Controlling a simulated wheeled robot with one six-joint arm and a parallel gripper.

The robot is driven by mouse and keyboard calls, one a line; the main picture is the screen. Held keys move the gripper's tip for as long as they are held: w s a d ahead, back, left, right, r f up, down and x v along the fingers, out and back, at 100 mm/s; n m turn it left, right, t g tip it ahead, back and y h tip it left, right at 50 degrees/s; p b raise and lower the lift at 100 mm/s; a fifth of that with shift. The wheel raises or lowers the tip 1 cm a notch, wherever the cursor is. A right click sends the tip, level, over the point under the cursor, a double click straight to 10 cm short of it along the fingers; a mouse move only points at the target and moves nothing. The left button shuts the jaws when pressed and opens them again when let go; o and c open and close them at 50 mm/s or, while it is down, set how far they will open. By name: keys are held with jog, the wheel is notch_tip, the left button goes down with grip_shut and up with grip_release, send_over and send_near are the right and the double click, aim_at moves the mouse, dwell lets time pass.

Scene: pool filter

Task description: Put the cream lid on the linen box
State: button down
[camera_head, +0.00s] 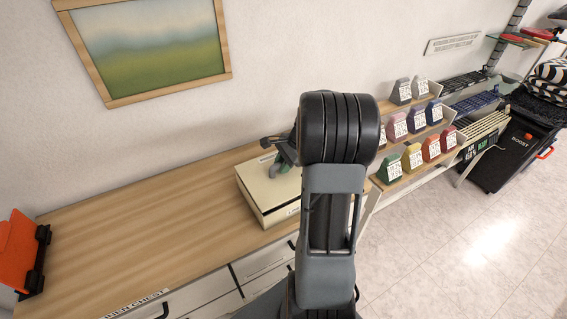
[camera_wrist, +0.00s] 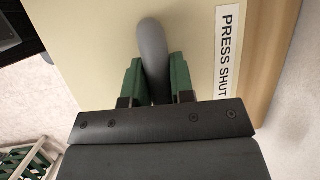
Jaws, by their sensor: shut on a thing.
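The cream lid (camera_head: 262,186) is on top of the linen box (camera_head: 272,216), which stands on the wooden chest top. The lid appears to sit flat on the box, but I cannot tell whether it is fully pressed down. In the wrist view the cream lid (camera_wrist: 100,40) fills much of the picture, with a grey handle (camera_wrist: 151,45) and a white "PRESS SHUT" label. My gripper (camera_wrist: 154,75) has green-padded fingers closed on the grey handle. In the head view my gripper (camera_head: 284,165) is over the lid, partly hidden by my arm.
The wooden chest top (camera_head: 140,235) is clear left of the box, with an orange object (camera_head: 15,250) at its far left end. A stepped rack of coloured containers (camera_head: 415,153) stands to the right. A framed picture (camera_head: 150,50) hangs on the wall behind.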

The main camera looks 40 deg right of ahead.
jog(key=shift+f+b, duration=0.5)
jog(key=shift+f, duration=0.3)
dwell(0.7)
jog(key=c, duration=0.9)
grip_release()
jog(key=v, duration=1.4)
jog(key=shift+f, duration=0.1)
